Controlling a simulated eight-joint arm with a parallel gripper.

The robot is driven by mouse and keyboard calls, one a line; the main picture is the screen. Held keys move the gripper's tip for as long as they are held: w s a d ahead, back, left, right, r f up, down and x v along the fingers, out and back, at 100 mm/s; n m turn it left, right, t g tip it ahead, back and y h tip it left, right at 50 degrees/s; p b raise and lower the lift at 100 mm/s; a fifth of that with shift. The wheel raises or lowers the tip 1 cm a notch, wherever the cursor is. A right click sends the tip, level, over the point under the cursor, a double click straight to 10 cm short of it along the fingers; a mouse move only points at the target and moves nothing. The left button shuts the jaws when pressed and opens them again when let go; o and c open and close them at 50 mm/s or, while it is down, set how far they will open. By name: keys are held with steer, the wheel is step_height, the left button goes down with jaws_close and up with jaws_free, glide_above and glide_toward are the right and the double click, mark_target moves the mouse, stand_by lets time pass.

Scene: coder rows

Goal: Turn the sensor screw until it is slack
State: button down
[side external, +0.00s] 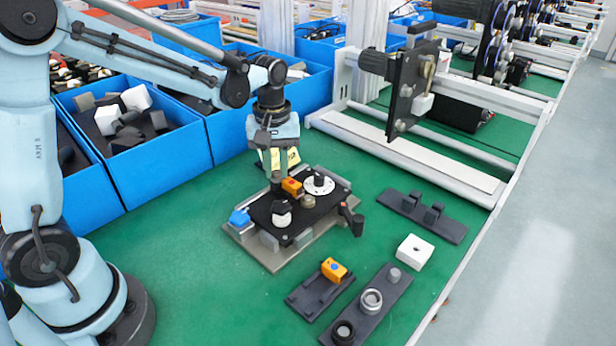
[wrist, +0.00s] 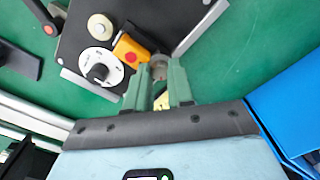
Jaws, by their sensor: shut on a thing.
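The orange sensor (side external: 291,187) sits on the black plate (side external: 262,212) of the fixture in the middle of the green table. In the wrist view the sensor (wrist: 127,50) shows a red spot on top, just left of my fingertips. My gripper (wrist: 160,77) reaches down at the plate's edge, its two green-grey fingers on either side of a small grey round knob, the sensor screw (wrist: 158,63). The fingers are closed on it. In the side view my gripper (side external: 277,178) is behind the sensor, and the screw is hidden there.
A white dial (side external: 318,185) and a pale round knob (side external: 282,219) stand on the plate near the sensor. A second orange block (side external: 334,270) lies on a dark tray in front. Blue bins (side external: 160,155) stand behind and left.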

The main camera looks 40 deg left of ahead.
steer(key=shift+n, duration=0.4)
steer(key=n, duration=1)
steer(key=shift+r, duration=0.1)
steer(key=c, duration=1.1)
jaws_free()
